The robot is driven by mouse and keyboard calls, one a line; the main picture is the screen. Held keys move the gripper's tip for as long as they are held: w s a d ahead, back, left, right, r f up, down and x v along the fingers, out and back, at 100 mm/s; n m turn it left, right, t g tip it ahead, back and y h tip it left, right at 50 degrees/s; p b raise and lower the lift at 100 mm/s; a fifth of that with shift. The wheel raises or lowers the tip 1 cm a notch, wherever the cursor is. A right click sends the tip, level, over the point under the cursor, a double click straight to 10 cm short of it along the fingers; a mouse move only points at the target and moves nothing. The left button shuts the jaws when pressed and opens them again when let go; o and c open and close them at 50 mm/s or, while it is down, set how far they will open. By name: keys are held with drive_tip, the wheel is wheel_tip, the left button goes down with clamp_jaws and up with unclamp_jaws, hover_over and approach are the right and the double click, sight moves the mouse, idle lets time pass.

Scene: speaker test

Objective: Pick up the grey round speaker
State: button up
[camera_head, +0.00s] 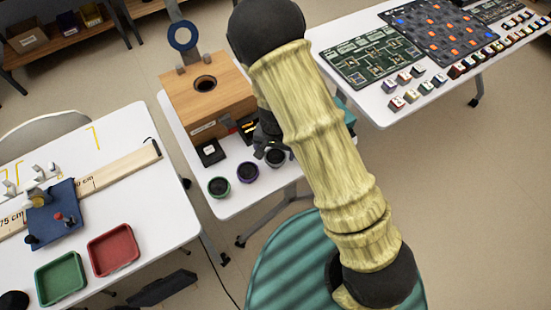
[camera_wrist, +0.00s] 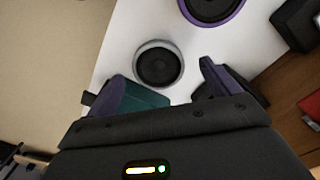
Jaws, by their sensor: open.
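The grey round speaker (camera_wrist: 158,65) has a black cone and a pale grey rim. It sits on the white table in the wrist view, just ahead of my fingertips and roughly midway across the gap. In the head view it is the rightmost of three round speakers (camera_head: 275,158), partly behind my gripper. My gripper (camera_wrist: 163,76) is open and empty, one finger on either side of the view. Whether the fingertips have come down level with the speaker I cannot tell.
A purple-rimmed speaker (camera_head: 248,172) and a green-rimmed speaker (camera_head: 219,187) stand to the left in the head view. A small black box (camera_head: 210,152) and a wooden box with a hole (camera_head: 182,91) stand behind them. The table's edge is close to the grey speaker.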

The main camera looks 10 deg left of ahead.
sight(275, 155)
wheel_tip(275, 155, down, 4)
drive_tip(key=shift+w+d, duration=0.1)
drive_tip(key=shift+c, duration=0.2)
idle(0.3)
drive_tip(key=c, duration=1.3)
drive_tip(key=shift+o, duration=0.2)
drive_tip(key=shift+r, duration=0.1)
drive_tip(key=shift+r, duration=0.1)
wheel_tip(275, 155, up, 10)
drive_tip(key=shift+f+p, duration=0.1)
drive_tip(key=shift+p, duration=0.35)
